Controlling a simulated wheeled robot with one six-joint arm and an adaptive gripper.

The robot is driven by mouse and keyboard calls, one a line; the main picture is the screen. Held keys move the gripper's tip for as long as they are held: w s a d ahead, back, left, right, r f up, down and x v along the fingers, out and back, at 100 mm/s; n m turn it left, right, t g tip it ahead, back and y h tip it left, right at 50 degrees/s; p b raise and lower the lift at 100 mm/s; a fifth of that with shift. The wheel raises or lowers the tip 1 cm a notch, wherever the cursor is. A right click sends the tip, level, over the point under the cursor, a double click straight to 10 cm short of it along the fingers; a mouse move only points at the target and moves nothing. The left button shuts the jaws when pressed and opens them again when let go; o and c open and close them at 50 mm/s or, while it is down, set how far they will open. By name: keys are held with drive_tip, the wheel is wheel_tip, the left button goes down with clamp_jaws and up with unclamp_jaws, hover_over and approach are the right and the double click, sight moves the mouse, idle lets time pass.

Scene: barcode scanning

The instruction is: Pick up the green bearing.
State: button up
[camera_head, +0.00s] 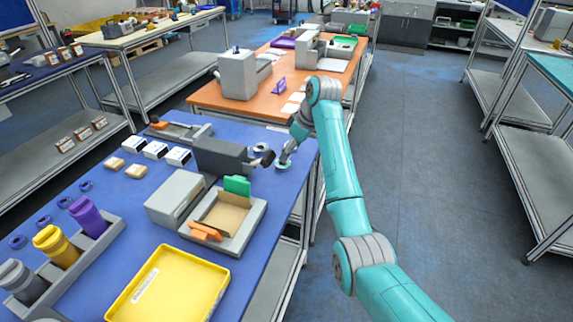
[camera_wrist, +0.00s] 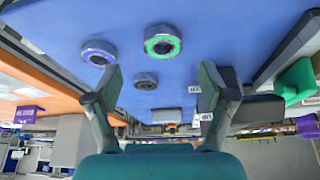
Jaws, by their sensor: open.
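The green bearing (camera_wrist: 162,42), a metal ring with a bright green inner ring, lies flat on the blue table (camera_wrist: 235,18) at the top middle of the wrist view. My gripper (camera_wrist: 160,72) is open, with one finger at each side of the wrist view. Nothing is between the fingertips, and the bearing lies beyond them, apart from both. In the head view my gripper (camera_head: 287,155) is low over the table's right edge, and rings close to it are too small to tell the green one for sure.
In the wrist view a blue-purple bearing (camera_wrist: 98,53) lies left of the green one, and a dark grey bearing (camera_wrist: 145,80) lies nearer. A dark grey block (camera_head: 222,155) and a green block (camera_head: 237,185) stand left of my gripper. A yellow tray (camera_head: 170,288) is at the front.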

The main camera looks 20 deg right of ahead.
sight(283, 165)
drive_tip(key=shift+x, duration=2.85)
drive_tip(key=shift+s+a, duration=0.1)
drive_tip(key=shift+s, duration=0.1)
drive_tip(key=c, duration=1.3)
